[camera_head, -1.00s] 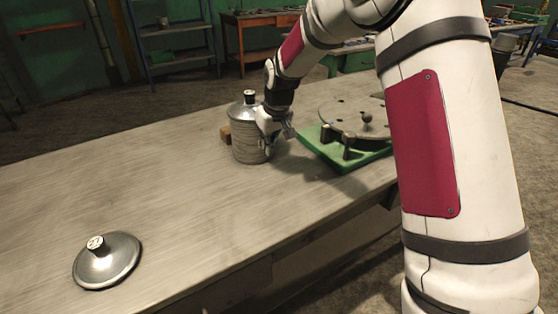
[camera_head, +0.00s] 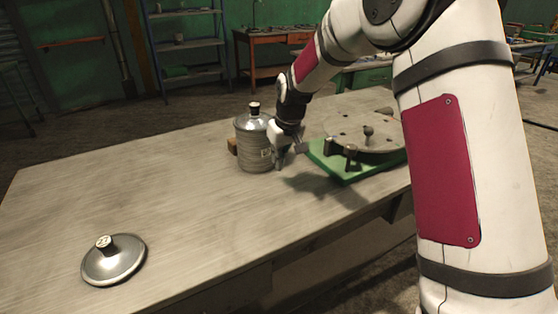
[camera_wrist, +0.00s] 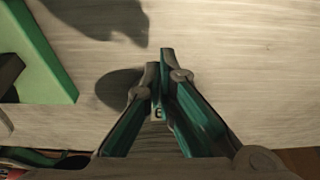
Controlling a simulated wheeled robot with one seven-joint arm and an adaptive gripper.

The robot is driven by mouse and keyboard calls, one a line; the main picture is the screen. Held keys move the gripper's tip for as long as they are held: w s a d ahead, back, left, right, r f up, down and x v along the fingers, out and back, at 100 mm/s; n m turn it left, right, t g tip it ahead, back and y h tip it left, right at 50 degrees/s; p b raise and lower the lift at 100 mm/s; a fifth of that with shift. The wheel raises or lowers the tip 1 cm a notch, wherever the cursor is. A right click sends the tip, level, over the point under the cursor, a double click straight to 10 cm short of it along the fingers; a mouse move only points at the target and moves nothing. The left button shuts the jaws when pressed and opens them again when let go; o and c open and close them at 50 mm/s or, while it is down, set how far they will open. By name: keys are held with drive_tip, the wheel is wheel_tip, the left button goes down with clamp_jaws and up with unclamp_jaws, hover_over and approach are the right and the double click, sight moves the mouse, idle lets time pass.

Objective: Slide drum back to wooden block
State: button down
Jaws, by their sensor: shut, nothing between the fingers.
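The drum (camera_head: 256,143) is a grey ribbed cylinder with a shiny domed top and a dark knob, standing upright on the table. The wooden block (camera_head: 232,146) shows as a small brown piece just behind its left side, mostly hidden by the drum. I cannot tell whether the two touch. My gripper (camera_head: 279,165) is shut and empty, pointing down at the drum's right side, close to it. In the wrist view the closed fingertips (camera_wrist: 164,60) are over bare tabletop, and the drum is not clearly seen there.
A green base with a round grey plate (camera_head: 362,132) stands right of my gripper; its green edge also shows in the wrist view (camera_wrist: 45,55). A shiny lid with a knob (camera_head: 114,262) lies at the table's front left. The tabletop (camera_head: 180,190) between is clear.

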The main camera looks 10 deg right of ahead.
drive_tip(key=s+d+r+p, duration=0.2)
drive_tip(key=s+r, duration=0.9)
drive_tip(key=r, duration=0.5)
drive_tip(key=s+d+r+m+p, duration=0.1)
drive_tip(key=s+d+r+p, duration=0.1)
drive_tip(key=s, duration=1.4)
drive_tip(key=s+d+r+m+t+h+p, duration=0.1)
drive_tip(key=s+d+r+m+p, duration=0.1)
drive_tip(key=s, duration=1.4)
drive_tip(key=shift+s+r+m, duration=0.3)
drive_tip(key=shift+s+r, duration=0.05)
drive_tip(key=shift+r, duration=0.1)
